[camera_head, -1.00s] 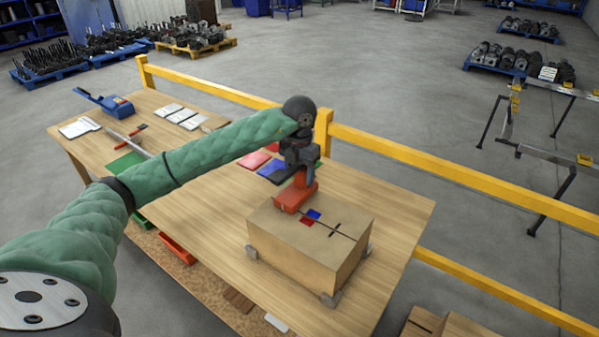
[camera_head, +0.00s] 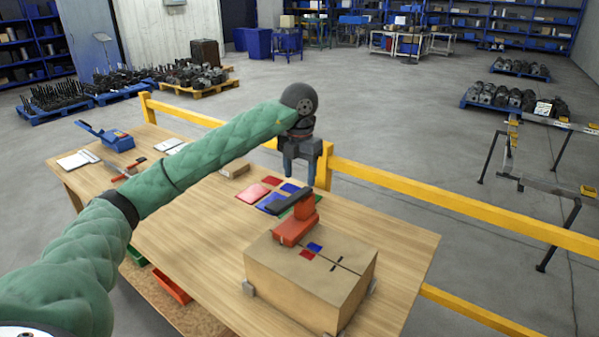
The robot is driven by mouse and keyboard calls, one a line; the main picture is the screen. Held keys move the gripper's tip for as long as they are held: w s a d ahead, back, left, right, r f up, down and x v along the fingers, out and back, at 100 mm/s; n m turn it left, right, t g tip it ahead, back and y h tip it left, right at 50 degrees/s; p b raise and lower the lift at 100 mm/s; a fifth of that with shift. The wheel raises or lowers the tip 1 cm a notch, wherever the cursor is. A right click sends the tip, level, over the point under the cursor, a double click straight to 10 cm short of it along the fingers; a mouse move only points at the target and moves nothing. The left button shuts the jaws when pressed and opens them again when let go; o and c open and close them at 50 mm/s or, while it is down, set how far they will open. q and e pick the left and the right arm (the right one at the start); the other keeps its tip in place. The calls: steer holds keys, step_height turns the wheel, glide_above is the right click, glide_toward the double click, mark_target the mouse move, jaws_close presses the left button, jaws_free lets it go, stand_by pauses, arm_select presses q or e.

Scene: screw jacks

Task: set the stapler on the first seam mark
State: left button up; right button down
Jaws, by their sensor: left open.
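The stapler (camera_head: 295,229), orange-red with a dark top handle, stands on the top of the closed cardboard box (camera_head: 290,277) at its far left edge, at the end of the seam. Short black marks (camera_head: 336,266) lie along the seam on the box top; a blue patch (camera_head: 314,247) and a red patch (camera_head: 307,254) lie close in front of the stapler. My left gripper (camera_head: 303,172) is open and empty, fingers pointing down, above and behind the stapler and apart from it. My right gripper is not in view.
The wooden table (camera_head: 210,240) carries red and blue cards (camera_head: 270,202) behind the box, a small carton (camera_head: 234,170) and a blue tool (camera_head: 118,138) at the left. A yellow rail (camera_head: 440,188) runs behind the table. Small grey blocks sit at the box's corners.

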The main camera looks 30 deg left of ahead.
arm_select(q)
steer(key=shift+r, duration=1.05)
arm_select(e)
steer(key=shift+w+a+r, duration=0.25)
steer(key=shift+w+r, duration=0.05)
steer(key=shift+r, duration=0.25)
